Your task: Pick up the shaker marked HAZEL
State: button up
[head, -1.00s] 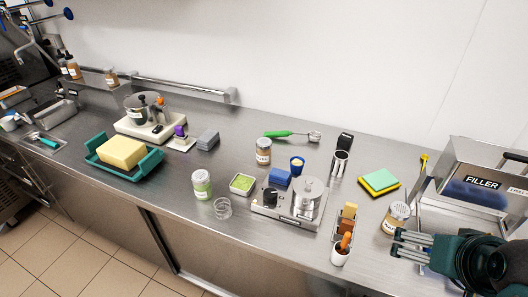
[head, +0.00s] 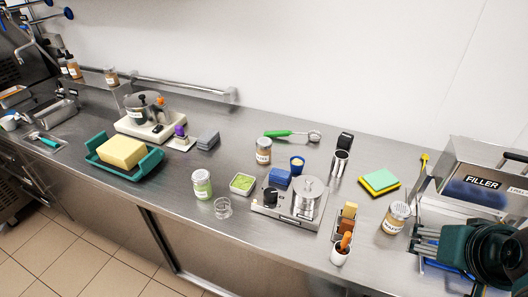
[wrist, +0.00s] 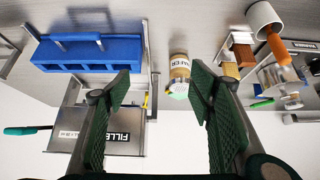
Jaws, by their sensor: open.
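I cannot read HAZEL on any label in these frames. A shaker with brown contents and a pale lid (head: 264,151) stands upright at mid-counter; its label is too small to read. A similar shaker (head: 396,217) stands at the right, near my gripper. It also shows in the wrist view (wrist: 180,68), where its label seems to read WAFER, beyond and between my fingertips. A jar with green contents (head: 202,185) stands further left. My gripper (head: 422,247) is open and empty at the lower right, apart from the shakers; its two green fingers (wrist: 165,92) are spread in the wrist view.
A steel machine marked FILLER (head: 484,180) stands at the right edge. A scale with a steel pot (head: 285,215), a holder with brown and orange items (head: 343,232), and sponges (head: 380,181) crowd the counter. A blue divided bin (wrist: 88,52) shows in the wrist view.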

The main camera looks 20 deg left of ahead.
jog(key=w+a+r+n+g+y+p, duration=0.1)
jog(key=w+a+r+n+g+p, duration=0.15)
jog(key=w+a+r+p, duration=0.4)
jog(key=w+a+r+n+g+p, duration=0.1)
jog(key=w+a+r+n+p, duration=0.25)
jog(key=w+a+r, duration=0.6)
jog(key=n+g+h+p, duration=0.1)
jog(key=n+g+p, duration=0.3)
jog(key=n+p, duration=0.5)
send_over(264, 141)
jog(key=p, duration=0.1)
jog(key=shift+m, duration=0.3)
notch_tip(264, 141, down, 15)
notch_tip(264, 141, down, 6)
jog(key=shift+f, duration=0.4)
